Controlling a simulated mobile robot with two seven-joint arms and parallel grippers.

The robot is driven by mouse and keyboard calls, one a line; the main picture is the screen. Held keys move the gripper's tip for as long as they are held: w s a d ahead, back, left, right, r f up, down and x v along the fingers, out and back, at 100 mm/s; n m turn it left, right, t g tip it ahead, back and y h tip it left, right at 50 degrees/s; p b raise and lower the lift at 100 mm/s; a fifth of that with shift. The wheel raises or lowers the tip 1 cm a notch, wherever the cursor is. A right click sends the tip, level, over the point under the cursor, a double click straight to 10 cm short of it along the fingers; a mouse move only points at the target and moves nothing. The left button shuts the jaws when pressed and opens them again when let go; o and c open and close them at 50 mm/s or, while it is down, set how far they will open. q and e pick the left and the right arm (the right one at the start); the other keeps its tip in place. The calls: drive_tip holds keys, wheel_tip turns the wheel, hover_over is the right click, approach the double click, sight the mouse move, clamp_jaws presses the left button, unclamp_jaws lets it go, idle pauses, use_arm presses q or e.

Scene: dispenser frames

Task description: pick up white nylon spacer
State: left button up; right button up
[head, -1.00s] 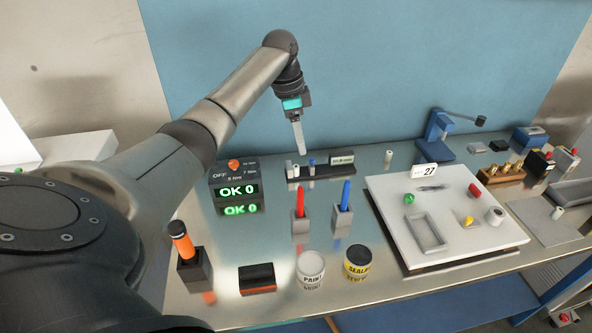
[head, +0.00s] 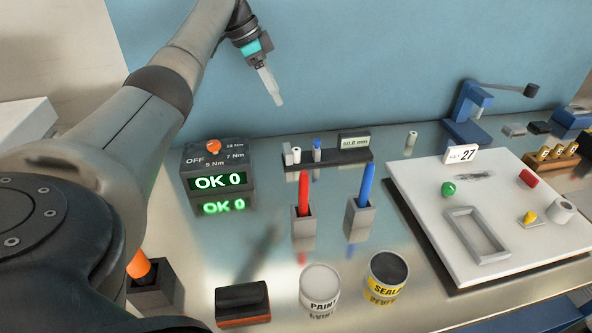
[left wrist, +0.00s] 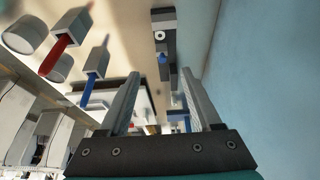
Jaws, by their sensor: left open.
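Several small pale cylinders could be the white nylon spacer. A white one (head: 296,155) stands at the left end of the dark rack (head: 343,160), near a blue-topped piece (head: 317,149). In the left wrist view a white ring-shaped top (left wrist: 159,36) shows on the rack. A cream cylinder (head: 411,140) stands alone on the table right of the rack. A larger white one with a hole (head: 561,211) sits on the white board. My left gripper (head: 274,96) is open and empty, appearing above the rack's left end; its fingers also show in the left wrist view (left wrist: 160,78). My right gripper is not seen.
The OK 0 box (head: 221,181) stands left of the rack. Red (head: 304,190) and blue (head: 367,184) markers stand in holders in front. Paint (head: 320,288) and sealant (head: 387,273) cans are nearer. The white board (head: 470,275) fills the right side. A blue wall (head: 340,70) rises behind.

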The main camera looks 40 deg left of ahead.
use_arm(q)
drive_tip(key=b, duration=0.3)
approach(296, 149)
drive_tip(key=b+x, duration=0.1)
drive_tip(key=x, duration=0.4)
drive_tip(key=shift+w+d+r+b, duration=0.15)
drive_tip(key=shift+d+b, duration=0.1)
drive_tip(key=shift+b, duration=0.15)
drive_tip(key=x, duration=0.1)
drive_tip(key=b+x, duration=0.1)
drive_tip(key=x, duration=0.2)
drive_tip(key=shift+s+a+f, duration=0.15)
drive_tip(key=shift+s+f, duration=0.05)
drive_tip(key=shift+s, duration=0.05)
drive_tip(key=shift+w+f, duration=0.2)
drive_tip(key=shift+f, duration=0.25)
clamp_jaws()
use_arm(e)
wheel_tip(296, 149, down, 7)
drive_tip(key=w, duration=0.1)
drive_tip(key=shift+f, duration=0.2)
